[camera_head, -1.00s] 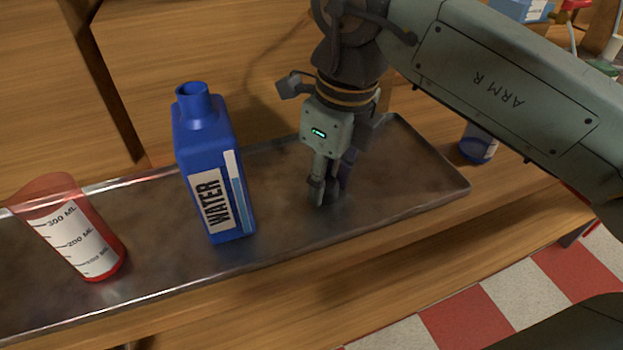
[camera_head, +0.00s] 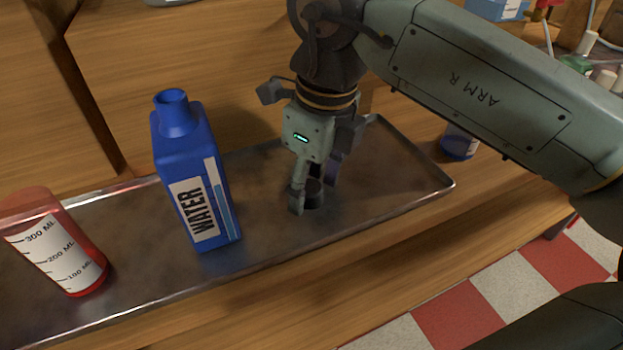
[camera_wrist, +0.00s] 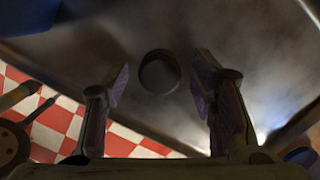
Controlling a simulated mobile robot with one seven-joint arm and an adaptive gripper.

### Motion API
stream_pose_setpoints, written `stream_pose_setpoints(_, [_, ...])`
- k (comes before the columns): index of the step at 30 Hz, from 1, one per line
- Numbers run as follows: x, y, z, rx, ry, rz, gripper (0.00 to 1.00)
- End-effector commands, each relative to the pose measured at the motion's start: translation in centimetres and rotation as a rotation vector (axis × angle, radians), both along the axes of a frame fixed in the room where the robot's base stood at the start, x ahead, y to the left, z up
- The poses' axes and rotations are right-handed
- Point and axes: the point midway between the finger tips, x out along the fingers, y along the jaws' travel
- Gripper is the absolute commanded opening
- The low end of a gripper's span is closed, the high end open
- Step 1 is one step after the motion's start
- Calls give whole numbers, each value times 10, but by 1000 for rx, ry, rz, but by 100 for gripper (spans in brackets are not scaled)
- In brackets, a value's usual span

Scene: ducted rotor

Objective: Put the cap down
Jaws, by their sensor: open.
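A small dark round cap (camera_wrist: 160,72) lies on the metal tray (camera_head: 395,178), between and just beyond my open fingers in the wrist view. In the head view the cap (camera_head: 314,194) shows as a dark shape at my fingertips. My gripper (camera_head: 313,200) points down at the tray with its fingers apart, one on each side of the cap; it also shows in the wrist view (camera_wrist: 160,100). A blue bottle labelled WATER (camera_head: 197,190) stands uncapped on the tray to the left of my gripper.
A red translucent measuring beaker (camera_head: 52,245) stands at the tray's left part. A blue-based container (camera_head: 459,143) stands on the wooden bench beyond the tray's right end. The tray has a raised rim. Bare tray lies to the right of my gripper.

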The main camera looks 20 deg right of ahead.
Motion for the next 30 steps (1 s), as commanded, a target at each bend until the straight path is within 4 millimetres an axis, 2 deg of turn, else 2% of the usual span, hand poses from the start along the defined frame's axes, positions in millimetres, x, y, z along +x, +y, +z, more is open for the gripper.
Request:
stream_pose_setpoints(5, [-1, -1, 27, 0, -2, -1, 52])
stream_pose_setpoints(12, [-6, -5, 80, 0, -1, 0, 52])
stream_pose_setpoints(18, [-10, -7, 111, 1, -1, 0, 52])
stream_pose_setpoints(23, [-11, -8, 121, 0, 0, 0, 52])
stream_pose_setpoints(30, [-12, -9, 121, 0, 0, 0, 52])
